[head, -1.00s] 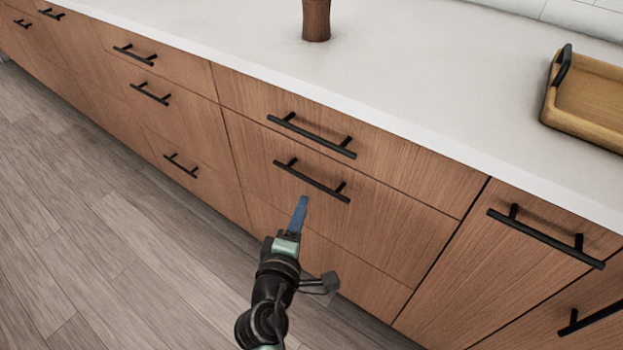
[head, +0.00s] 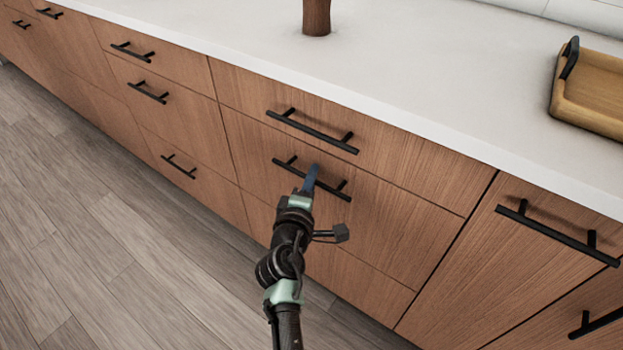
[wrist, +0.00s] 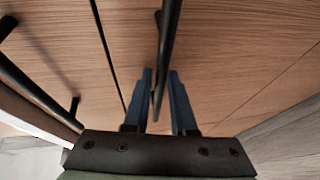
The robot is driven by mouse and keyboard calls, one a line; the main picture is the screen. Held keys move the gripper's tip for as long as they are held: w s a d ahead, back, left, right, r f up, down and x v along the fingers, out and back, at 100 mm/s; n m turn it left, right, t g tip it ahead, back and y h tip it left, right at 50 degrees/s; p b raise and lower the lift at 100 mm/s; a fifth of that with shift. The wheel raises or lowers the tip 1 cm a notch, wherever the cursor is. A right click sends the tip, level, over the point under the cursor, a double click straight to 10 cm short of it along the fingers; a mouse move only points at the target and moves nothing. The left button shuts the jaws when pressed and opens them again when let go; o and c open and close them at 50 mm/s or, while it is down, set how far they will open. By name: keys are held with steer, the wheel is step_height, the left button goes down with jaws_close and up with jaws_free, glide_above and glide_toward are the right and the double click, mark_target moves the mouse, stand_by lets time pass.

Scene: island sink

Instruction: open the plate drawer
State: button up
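The middle drawer (head: 385,215) of the central wood-front stack is shut, its face flush with its neighbours. No label marks it as the plate drawer. Its black bar handle (head: 331,190) runs across the upper part of the front. My gripper (head: 312,168) is at the middle of this handle, its blue fingers hiding part of the bar. In the wrist view, my gripper (wrist: 160,75) is open, with the handle bar (wrist: 167,40) running between its two fingers. I cannot tell whether either finger touches the bar.
Another shut drawer with a black handle (head: 312,132) lies just above. More shut fronts with handles (head: 556,235) stand to either side. The white countertop (head: 420,70) overhangs the drawers and holds a wooden tray (head: 595,100). Clear wood floor (head: 100,240) lies in front.

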jaws_close()
stand_by(1.2)
